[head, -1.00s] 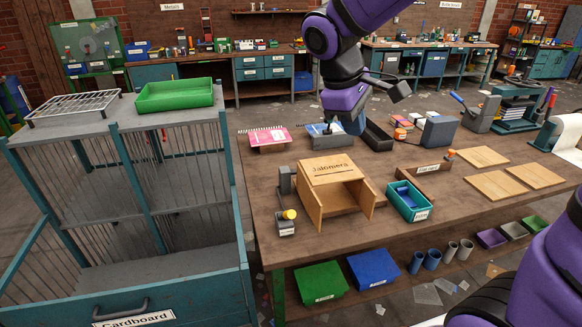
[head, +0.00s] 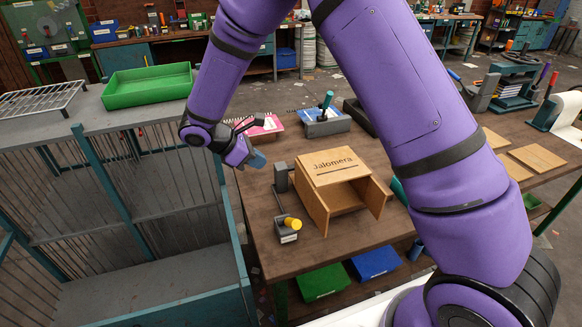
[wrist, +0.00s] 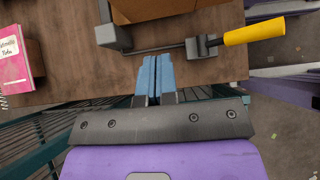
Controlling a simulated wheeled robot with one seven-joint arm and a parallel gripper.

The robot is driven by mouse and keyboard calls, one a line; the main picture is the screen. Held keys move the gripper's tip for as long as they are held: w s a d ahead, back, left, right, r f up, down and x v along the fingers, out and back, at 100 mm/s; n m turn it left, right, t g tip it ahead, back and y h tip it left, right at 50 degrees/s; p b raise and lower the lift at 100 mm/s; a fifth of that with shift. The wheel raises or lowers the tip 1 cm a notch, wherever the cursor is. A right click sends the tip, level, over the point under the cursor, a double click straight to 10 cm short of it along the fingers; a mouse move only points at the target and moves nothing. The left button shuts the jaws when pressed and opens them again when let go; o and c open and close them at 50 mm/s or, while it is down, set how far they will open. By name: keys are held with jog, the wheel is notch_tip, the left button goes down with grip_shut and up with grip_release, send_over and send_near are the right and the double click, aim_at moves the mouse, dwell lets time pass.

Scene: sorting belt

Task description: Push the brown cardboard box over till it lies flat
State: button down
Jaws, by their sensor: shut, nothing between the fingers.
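The brown cardboard box (head: 333,166), marked "Jalomera", stands on the wooden table, its open side and spread flaps facing me. Part of it shows at the top edge of the wrist view (wrist: 155,9). My gripper (head: 257,161) is shut and empty, with blue fingertips, to the left of the box near the table's left edge. The fingertips (wrist: 153,75) are apart from the box in the wrist view, with a dark grey clamp between them and the box.
The grey clamp with a yellow handle (head: 292,224) stands close left of the box. A pink notebook (head: 258,124) lies behind my gripper. A slatted cage cart with a green tray (head: 147,86) stands left of the table. My arm hides the table's right part.

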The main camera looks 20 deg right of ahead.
send_near(304, 177)
jog(key=x, duration=0.4)
jog(key=a+f+x, duration=0.1)
jog(key=shift+w+d+f, duration=0.2)
jog(key=shift+d, duration=0.8)
jog(key=shift+d, duration=0.1)
